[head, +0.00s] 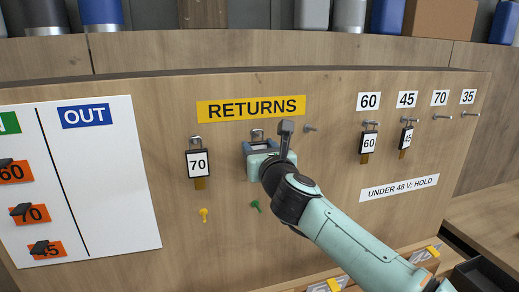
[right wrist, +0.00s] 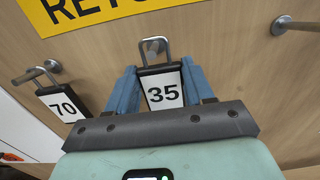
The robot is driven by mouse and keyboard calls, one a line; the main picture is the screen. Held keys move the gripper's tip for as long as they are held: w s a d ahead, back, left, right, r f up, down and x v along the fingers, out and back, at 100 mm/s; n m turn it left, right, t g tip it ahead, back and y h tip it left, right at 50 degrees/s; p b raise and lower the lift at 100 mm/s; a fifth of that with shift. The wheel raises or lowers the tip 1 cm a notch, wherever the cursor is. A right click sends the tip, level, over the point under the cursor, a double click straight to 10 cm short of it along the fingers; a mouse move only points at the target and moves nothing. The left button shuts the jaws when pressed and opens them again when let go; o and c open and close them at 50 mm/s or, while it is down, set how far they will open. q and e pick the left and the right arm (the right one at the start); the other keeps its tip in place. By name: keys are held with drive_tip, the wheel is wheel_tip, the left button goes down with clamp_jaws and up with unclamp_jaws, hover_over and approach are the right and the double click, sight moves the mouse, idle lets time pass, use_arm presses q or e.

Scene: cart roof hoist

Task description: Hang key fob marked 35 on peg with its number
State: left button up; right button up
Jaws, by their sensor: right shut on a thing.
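The key fob marked 35 (right wrist: 162,89) is between the blue fingers of my right gripper (right wrist: 164,84) in the right wrist view. Its shackle is still around a peg (right wrist: 154,44) under the RETURNS sign. In the head view my right gripper (head: 262,147) is at that peg and hides most of the fob; only the shackle (head: 257,134) shows above it. The peg under the number 35 label (head: 468,97) at the far right is bare (head: 470,114). My left gripper is not in view.
A fob marked 70 (head: 197,164) hangs left of my right gripper, and an empty peg (head: 310,128) is to its right. Fobs 60 (head: 369,143) and 45 (head: 407,138) hang under their labels. The peg under label 70 (head: 442,117) is empty.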

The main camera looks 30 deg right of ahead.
drive_tip(key=shift+r, duration=0.25)
drive_tip(key=v, duration=0.2)
drive_tip(key=r+v, duration=0.1)
drive_tip(key=v, duration=0.1)
drive_tip(key=shift+s+a, duration=0.1)
drive_tip(key=shift+s, duration=0.25)
idle(0.7)
